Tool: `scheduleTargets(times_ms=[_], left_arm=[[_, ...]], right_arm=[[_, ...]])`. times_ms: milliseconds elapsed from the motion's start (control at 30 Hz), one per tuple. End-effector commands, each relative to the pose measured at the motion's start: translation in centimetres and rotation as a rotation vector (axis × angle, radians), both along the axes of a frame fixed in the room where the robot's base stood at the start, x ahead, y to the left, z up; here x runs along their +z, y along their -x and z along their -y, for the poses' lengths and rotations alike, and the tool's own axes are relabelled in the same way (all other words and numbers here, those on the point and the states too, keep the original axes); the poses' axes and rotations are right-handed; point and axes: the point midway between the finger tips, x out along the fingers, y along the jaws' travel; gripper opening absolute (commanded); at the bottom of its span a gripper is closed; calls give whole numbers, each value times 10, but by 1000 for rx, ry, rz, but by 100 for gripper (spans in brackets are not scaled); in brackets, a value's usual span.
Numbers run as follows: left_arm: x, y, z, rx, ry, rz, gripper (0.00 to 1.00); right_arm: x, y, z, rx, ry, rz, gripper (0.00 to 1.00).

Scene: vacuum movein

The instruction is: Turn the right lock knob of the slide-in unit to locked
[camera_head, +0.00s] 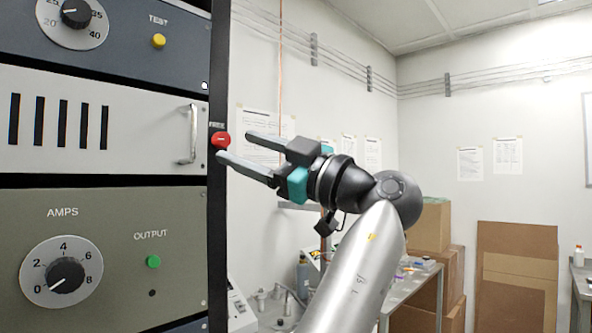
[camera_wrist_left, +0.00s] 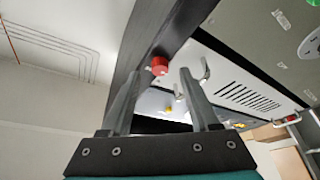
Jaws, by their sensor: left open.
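The slide-in unit (camera_head: 150,110) is a pale panel with dark slots and a metal handle (camera_head: 193,135), seated in the rack. Its red right lock knob (camera_head: 220,140) sits on the black rack upright, under a "FREE" label, with a short pale mark lying about horizontal. My left gripper (camera_head: 235,147) is open and empty, with its fingertips close to the knob. In the left wrist view the red knob (camera_wrist_left: 160,66) shows between the two finger ends; contact cannot be told. My right gripper is not in view.
Above is a dark panel with a yellow TEST button (camera_head: 158,41). Below is a green-grey panel with an AMPS dial (camera_head: 62,277) and a green OUTPUT button (camera_head: 153,262). Cardboard boxes (camera_head: 428,225) and a bench (camera_head: 410,290) stand behind my arm.

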Motion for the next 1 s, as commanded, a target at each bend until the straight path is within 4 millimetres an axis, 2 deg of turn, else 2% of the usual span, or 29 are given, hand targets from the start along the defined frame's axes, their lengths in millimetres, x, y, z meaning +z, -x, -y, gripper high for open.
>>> scheduleTargets(times_ms=[100, 500, 700, 1000], left_arm=[[-9, 11, 25, -1, -4, 2, 62], [-28, 37, 81, 0, -4, 3, 62], [-33, 45, 98, -2, -4, 3, 62], [-38, 49, 105, 0, -1, 1, 62]], right_arm=[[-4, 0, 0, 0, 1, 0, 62], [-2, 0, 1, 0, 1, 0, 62], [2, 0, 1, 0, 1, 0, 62], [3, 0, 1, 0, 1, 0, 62]])
